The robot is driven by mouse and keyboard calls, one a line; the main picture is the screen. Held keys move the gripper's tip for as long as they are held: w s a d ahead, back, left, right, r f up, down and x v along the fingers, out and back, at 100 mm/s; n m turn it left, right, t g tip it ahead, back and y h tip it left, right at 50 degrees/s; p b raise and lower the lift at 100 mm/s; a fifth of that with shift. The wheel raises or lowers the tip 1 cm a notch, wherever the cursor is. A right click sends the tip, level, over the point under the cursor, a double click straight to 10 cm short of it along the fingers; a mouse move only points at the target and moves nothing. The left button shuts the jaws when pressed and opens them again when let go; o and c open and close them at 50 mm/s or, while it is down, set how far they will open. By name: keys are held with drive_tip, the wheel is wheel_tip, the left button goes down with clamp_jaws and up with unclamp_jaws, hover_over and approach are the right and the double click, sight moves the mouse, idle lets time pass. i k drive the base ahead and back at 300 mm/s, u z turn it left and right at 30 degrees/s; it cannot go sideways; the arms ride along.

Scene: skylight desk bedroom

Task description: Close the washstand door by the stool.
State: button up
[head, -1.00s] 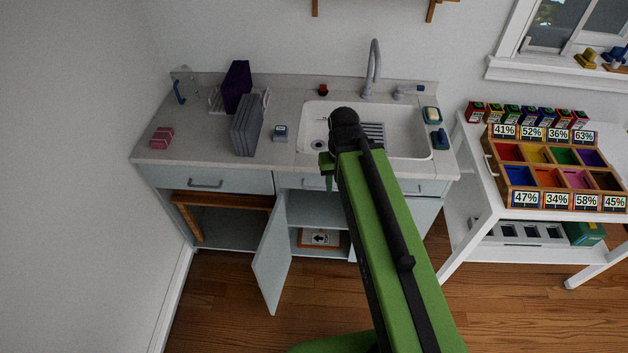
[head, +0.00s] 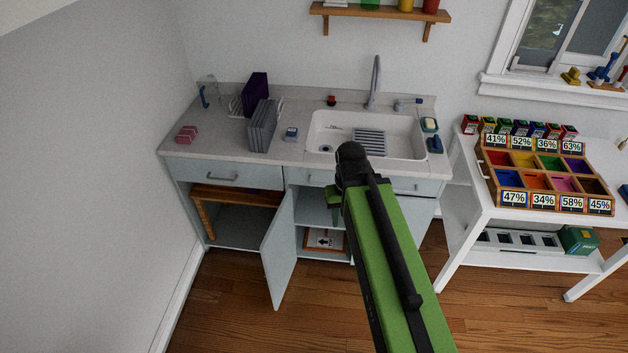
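The washstand (head: 228,177) stands against the back wall, with pale blue-grey fronts and a pale countertop. Its door (head: 279,258) stands open, swung out toward me between the left bay and the middle compartment. A brown wooden stool (head: 238,195) sits in the open left bay, left of the door. My green and black arm reaches up across the right part of the washstand. My gripper (head: 334,207) shows only as a small green part below the arm's end, right of the door and apart from it in the picture. Its fingertips are not clear, so its opening cannot be told.
A sink (head: 326,131), dark file holders (head: 263,128) and a pink block (head: 187,133) are on the countertop. A white table (head: 452,230) with a compartment tray (head: 482,176) stands at the right. Wooden floor (head: 225,310) is clear before the door.

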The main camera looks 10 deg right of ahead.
sight(277, 247)
drive_tip(key=u, duration=0.1)
drive_tip(key=i, duration=0.95)
drive_tip(key=z, duration=0.1)
